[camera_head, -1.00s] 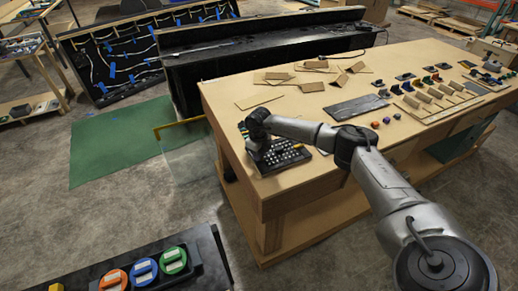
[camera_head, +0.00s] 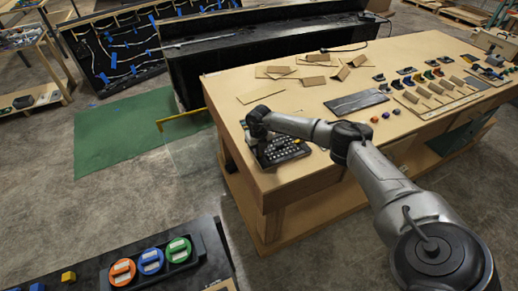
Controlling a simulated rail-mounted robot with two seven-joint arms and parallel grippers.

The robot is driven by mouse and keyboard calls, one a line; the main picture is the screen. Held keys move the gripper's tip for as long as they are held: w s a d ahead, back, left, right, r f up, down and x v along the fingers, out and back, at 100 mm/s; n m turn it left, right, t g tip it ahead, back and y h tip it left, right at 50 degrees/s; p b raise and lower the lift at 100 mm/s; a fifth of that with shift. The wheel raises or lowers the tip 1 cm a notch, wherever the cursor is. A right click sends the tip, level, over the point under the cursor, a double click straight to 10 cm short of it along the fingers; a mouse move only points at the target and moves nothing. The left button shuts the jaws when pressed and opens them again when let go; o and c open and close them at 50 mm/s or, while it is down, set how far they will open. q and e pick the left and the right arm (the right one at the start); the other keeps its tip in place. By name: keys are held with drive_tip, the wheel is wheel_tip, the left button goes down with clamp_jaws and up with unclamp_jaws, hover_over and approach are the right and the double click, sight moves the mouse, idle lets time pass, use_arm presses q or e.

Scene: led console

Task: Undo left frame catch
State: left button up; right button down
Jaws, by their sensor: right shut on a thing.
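A black console with rows of light keys (camera_head: 284,150) lies on the wooden table near its left end. My right gripper (camera_head: 252,138) is at the console's far left corner, at the end of my grey arm reaching in from the right. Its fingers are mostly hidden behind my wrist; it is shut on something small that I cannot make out. The left frame catch cannot be picked out at this size. A thin yellow bar (camera_head: 182,118) edges a clear panel just left of the table. My left gripper is not in view.
The wooden table (camera_head: 240,112) holds loose brown pieces (camera_head: 315,83), a dark flat panel (camera_head: 356,103) and small coloured knobs (camera_head: 385,115). A black unit with orange, blue and green round parts (camera_head: 150,262) stands at the lower left. A green mat (camera_head: 115,140) lies on open floor.

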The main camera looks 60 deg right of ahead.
drive_tip(key=shift+r, duration=0.1)
drive_tip(key=c, duration=1.1)
unclamp_jaws()
drive_tip(key=shift+c, duration=0.2)
drive_tip(key=shift+r, duration=0.1)
wheel_tip(320, 180, up, 14)
drive_tip(key=shift+f, duration=0.25)
